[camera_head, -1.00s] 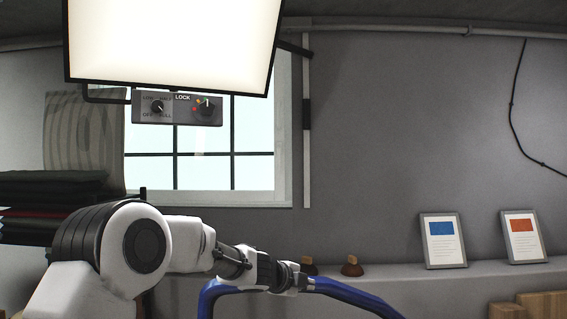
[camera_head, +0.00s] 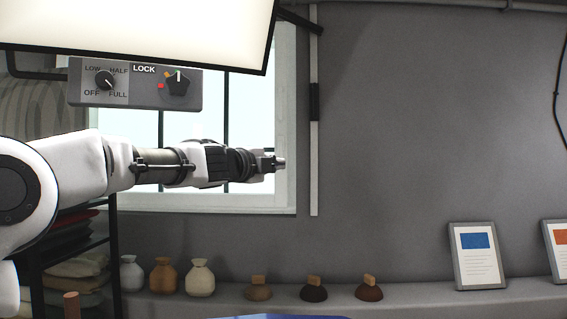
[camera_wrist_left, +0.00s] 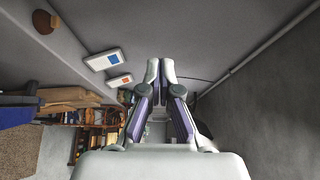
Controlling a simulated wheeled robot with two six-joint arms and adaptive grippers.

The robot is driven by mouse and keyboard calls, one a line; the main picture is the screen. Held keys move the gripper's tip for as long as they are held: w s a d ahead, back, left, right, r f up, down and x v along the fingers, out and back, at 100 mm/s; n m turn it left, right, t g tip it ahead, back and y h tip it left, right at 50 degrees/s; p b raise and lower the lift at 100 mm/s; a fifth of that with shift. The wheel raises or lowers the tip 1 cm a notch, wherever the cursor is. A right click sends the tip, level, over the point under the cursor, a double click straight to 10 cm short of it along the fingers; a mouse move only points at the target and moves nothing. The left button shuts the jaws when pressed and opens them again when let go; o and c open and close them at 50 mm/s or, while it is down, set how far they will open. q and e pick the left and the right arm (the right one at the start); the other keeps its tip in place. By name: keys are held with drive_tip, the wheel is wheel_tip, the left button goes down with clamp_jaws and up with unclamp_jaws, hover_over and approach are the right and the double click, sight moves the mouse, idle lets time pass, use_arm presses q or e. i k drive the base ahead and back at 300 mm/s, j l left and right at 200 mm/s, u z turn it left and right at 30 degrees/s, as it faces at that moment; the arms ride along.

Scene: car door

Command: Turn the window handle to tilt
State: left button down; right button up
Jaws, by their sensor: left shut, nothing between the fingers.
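The window (camera_head: 247,112) is on the back wall, its left part behind my arm and its top behind a bright panel. No clear window handle shows; it may be hidden. A pale vertical bar with a dark section (camera_head: 314,103) is on the wall right of the frame; I cannot tell if it belongs to the window. My left gripper (camera_head: 281,163) is in front of the window's lower right part, pointing right. It is shut and empty, and its fingers meet in the wrist view (camera_wrist_left: 160,68). My right gripper is out of view.
The bright panel (camera_head: 140,22) hangs above, with a grey LOCK dial box (camera_head: 134,83) below it. A dark shelf with folded fabric (camera_head: 75,235) stands left.

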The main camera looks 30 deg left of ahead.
sight(280, 139)
drive_tip(key=i+j, duration=0.4)
drive_tip(key=i, duration=0.15)
drive_tip(key=i+j, duration=0.4)
drive_tip(key=i, duration=0.1)
